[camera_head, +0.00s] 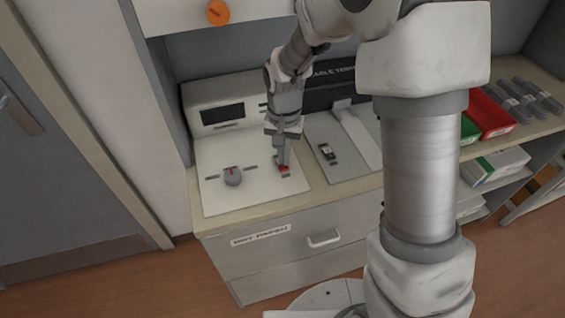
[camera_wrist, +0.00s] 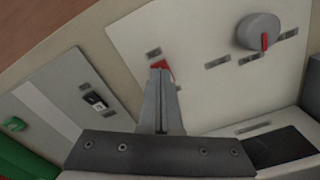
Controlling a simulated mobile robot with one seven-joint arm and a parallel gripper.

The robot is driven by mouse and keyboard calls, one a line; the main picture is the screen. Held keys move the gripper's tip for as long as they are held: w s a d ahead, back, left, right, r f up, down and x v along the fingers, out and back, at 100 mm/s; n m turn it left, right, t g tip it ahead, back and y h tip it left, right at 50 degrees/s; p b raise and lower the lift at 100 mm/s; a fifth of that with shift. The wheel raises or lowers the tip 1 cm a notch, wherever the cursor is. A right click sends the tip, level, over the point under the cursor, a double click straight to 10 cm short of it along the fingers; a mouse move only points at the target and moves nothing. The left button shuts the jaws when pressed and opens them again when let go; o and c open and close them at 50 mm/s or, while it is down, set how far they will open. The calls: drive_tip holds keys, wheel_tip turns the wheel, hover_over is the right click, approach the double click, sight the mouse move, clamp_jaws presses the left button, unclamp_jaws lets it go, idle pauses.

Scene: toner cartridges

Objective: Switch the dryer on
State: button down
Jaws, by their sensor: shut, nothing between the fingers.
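The dryer is a white panel (camera_head: 215,195) on the counter with an upright white housing and dark display (camera_head: 222,113) behind it. A red switch (camera_head: 283,169) sits at the panel's right side, and it also shows in the wrist view (camera_wrist: 162,66). A grey round knob (camera_head: 232,176) with a red mark is at the panel's left; it is at the upper right in the wrist view (camera_wrist: 259,33). My gripper (camera_head: 280,163) is shut and empty, its fingertips (camera_wrist: 160,75) right at the red switch and partly hiding it. I cannot tell whether they touch or which way the switch is set.
Right of the dryer is a grey panel with a small black-and-white switch (camera_head: 327,152). A red bin (camera_head: 490,115) and dark tubes stand further right. An orange knob (camera_head: 218,12) is on the cabinet above. A drawer with a handle (camera_head: 323,238) is below.

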drive_tip(key=shift+f+b, duration=0.7)
drive_tip(key=shift+f, duration=0.25)
idle(0.6)
drive_tip(key=shift+r+p, duration=2.55)
drive_tip(key=shift+r, duration=1)
wheel_tip(320, 180, up, 7)
drive_tip(key=t, duration=0.1)
hover_over(284, 167)
drive_tip(key=s+d, duration=0.2)
drive_tip(key=d, duration=0.1)
drive_tip(key=s+d+r+n+t, duration=0.1)
drive_tip(key=s+d+r+t, duration=0.1)
drive_tip(key=s+d+r, duration=0.35)
drive_tip(key=s+d+r+n+t, duration=0.1)
drive_tip(key=s+d+r+t, duration=0.1)
drive_tip(key=s+d+r, duration=0.2)
drive_tip(key=s+r, duration=0.3)
drive_tip(key=s, duration=0.4)
drive_tip(key=shift+r+n+t, duration=0.25)
drive_tip(key=shift+n+t, duration=0.05)
drive_tip(key=shift+n, duration=0.1)
